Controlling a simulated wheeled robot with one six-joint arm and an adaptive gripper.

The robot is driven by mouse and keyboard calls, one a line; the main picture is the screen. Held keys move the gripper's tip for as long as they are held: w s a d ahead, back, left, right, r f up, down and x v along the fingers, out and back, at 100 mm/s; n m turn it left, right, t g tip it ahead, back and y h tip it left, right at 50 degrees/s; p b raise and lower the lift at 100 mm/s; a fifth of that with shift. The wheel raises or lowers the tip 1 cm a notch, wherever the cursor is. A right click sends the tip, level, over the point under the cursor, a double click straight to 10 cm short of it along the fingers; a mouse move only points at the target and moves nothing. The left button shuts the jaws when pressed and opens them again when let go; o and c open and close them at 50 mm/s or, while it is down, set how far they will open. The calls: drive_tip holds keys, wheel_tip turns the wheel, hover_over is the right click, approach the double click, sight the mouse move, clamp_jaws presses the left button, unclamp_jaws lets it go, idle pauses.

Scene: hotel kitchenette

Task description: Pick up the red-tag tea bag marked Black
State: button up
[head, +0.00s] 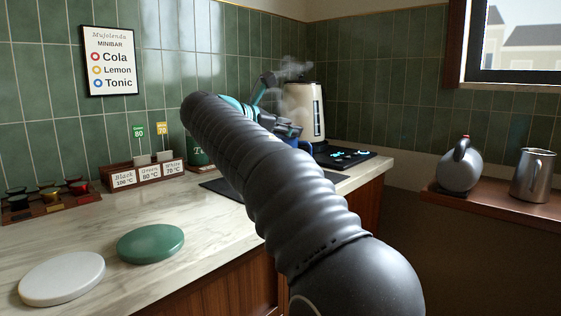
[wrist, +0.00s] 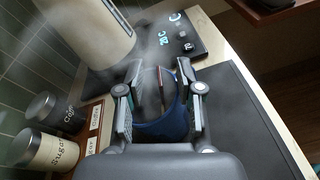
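The tea bag holder (head: 150,178) stands against the wall with cards for Black 100 °C, Green 80 °C and White 70 °C. A green 80 tag (head: 138,131) and a yellow 70 tag (head: 161,129) stick up from it; I see no red tag above the Black card (head: 123,179). My gripper (wrist: 160,88) is open over a blue mug (wrist: 165,130), its fingers apart. A thin upright strip with a reddish edge (wrist: 161,78) shows between the fingers at the mug; I cannot tell whether it is the red tag. In the head view my arm hides most of the mug (head: 287,131).
A steaming cream kettle (head: 306,112) stands close beyond the mug, near a dark control panel (head: 345,156). White (head: 62,278) and green (head: 150,243) discs lie on the near counter.

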clamp_jaws()
wheel_tip(320, 180, up, 8)
drive_tip(key=p, duration=0.4)
drive_tip(key=shift+r, duration=0.85)
